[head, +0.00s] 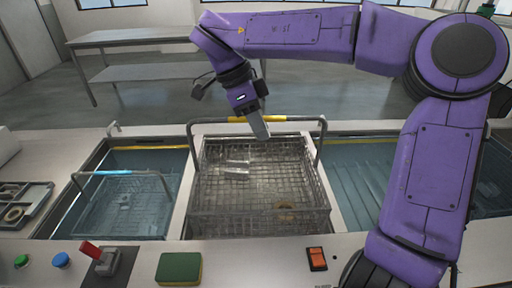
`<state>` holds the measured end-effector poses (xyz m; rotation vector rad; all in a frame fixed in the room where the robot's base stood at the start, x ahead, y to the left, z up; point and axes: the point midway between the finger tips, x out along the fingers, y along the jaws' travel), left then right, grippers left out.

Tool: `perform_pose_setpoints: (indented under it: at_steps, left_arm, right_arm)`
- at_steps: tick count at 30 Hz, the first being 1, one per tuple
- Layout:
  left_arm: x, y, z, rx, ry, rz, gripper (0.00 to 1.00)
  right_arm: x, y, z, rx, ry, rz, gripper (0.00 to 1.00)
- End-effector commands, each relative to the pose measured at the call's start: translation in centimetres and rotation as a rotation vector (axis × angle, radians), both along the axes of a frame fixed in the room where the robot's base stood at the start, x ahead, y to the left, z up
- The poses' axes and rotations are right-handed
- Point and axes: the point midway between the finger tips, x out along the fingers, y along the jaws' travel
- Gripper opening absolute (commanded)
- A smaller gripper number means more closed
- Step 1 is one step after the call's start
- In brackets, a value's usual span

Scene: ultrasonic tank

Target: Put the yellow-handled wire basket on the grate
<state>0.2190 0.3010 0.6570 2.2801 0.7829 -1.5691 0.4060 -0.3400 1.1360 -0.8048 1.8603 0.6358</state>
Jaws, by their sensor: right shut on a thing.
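The yellow-handled wire basket (262,208) is in the middle of the head view, between the left tank and the right tank. Its grey handle has a yellow grip section (272,119) and stands up over the basket's far part. My right gripper (261,130) reaches down from above and is shut on the handle at the yellow section. A clear piece and a brownish ring lie inside the basket. I cannot tell whether the basket hangs or rests. No grate can be made out clearly; the basket covers what is beneath it. My left gripper is not in view.
A blue-handled wire basket (122,206) stands in the left tank. The right tank (353,190) shows open bluish water, partly behind my right arm. A red lever (91,250), a green sponge (179,268) and an orange switch (317,259) are along the front edge.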

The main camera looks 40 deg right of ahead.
Motion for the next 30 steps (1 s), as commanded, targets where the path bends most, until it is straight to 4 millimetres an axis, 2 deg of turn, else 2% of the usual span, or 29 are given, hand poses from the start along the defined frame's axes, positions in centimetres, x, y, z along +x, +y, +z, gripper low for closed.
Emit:
perform_pose_setpoints:
  at_steps: [6,12,22,27,30]
  left_arm:
    - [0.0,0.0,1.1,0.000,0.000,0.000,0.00]
    - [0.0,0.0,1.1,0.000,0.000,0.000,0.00]
    - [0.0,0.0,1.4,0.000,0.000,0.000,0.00]
    - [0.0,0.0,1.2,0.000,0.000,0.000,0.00]
    - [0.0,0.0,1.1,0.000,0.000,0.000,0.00]
  right_arm:
    - [3.4,-2.8,-1.7,0.003,0.004,0.000,0.00]
    - [5.4,-4.4,-5.2,0.004,0.003,0.002,0.00]
    - [7.1,-5.8,-8.0,0.003,0.002,0.002,0.00]
    - [7.0,-5.8,-10.2,0.004,0.001,0.002,0.00]
    - [6.9,-5.8,-10.7,0.004,0.000,0.001,0.00]
